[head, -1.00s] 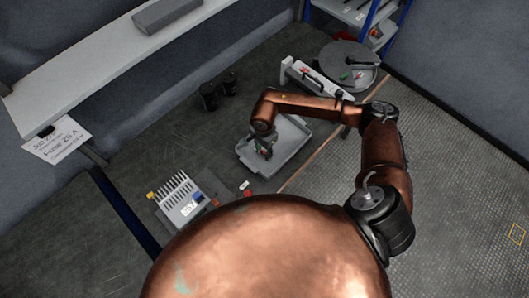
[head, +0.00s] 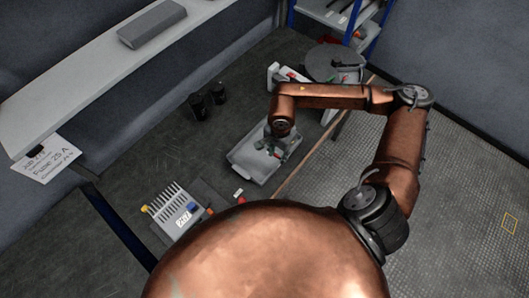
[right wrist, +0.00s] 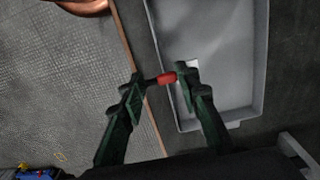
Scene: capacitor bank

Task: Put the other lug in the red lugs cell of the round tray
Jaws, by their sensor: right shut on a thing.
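My right gripper (head: 279,153) is shut on a small red lug with a metal end. The red lug (right wrist: 166,78) shows between the fingertips in the right wrist view. The gripper (right wrist: 161,80) holds it over the edge of the light grey rectangular tray (right wrist: 228,45), which also shows in the head view (head: 240,163). The round tray (head: 322,63) is grey and stands at the back right, beyond my right forearm. Small coloured items lie in it, too small to tell which cell holds what. My left gripper is not in view.
A white block with red marks (head: 293,80) stands beside the round tray. Two black cylinders (head: 208,100) stand left of the grey tray. A capacitor unit with fins (head: 175,210) is at the front left. A blue-posted shelf (head: 350,22) stands behind.

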